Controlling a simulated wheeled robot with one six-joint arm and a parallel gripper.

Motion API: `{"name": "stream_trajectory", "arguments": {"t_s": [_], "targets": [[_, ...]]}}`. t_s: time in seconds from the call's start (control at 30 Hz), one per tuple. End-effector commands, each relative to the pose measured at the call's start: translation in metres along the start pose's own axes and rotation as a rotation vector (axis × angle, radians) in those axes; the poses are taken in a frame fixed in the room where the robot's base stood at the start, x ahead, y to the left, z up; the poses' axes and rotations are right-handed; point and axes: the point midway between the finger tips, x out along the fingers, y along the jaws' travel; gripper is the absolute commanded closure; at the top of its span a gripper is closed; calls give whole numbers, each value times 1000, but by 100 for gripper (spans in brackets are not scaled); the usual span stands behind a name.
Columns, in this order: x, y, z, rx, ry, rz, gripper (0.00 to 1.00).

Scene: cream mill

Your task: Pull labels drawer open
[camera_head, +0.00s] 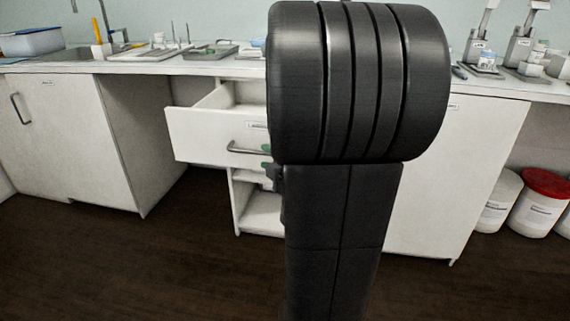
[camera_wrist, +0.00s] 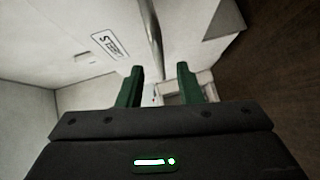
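The labels drawer (camera_head: 206,136) is a white drawer under the counter. It stands pulled out from the cabinet, with its open top showing. Its curved metal handle (camera_head: 240,149) is on the front. In the wrist view the drawer front (camera_wrist: 75,28) carries a small, partly readable label, and the handle (camera_wrist: 152,38) runs down toward the gap between my fingers. In the head view my arm hides most of the gripper and the drawer's right side.
Open shelves (camera_head: 262,212) lie below the drawer. A closed white cabinet (camera_head: 60,130) stands left, another (camera_head: 455,175) right. The counter holds trays, tools and a blue tub (camera_head: 30,41). White buckets, one with a red lid (camera_head: 547,183), stand at right. The dark floor (camera_head: 130,265) in front is clear.

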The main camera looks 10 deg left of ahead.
Motion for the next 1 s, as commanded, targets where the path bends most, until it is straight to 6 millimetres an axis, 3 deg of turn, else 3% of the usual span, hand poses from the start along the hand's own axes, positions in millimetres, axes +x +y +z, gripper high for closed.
{"name": "stream_trajectory", "arguments": {"t_s": [0.1,0.4,0.63,1.0], "targets": [[-28,3,1,0,-5,0,68],[-72,2,1,0,-3,0,68],[-87,0,0,-1,-1,-1,68],[-89,0,0,0,1,0,68]]}}
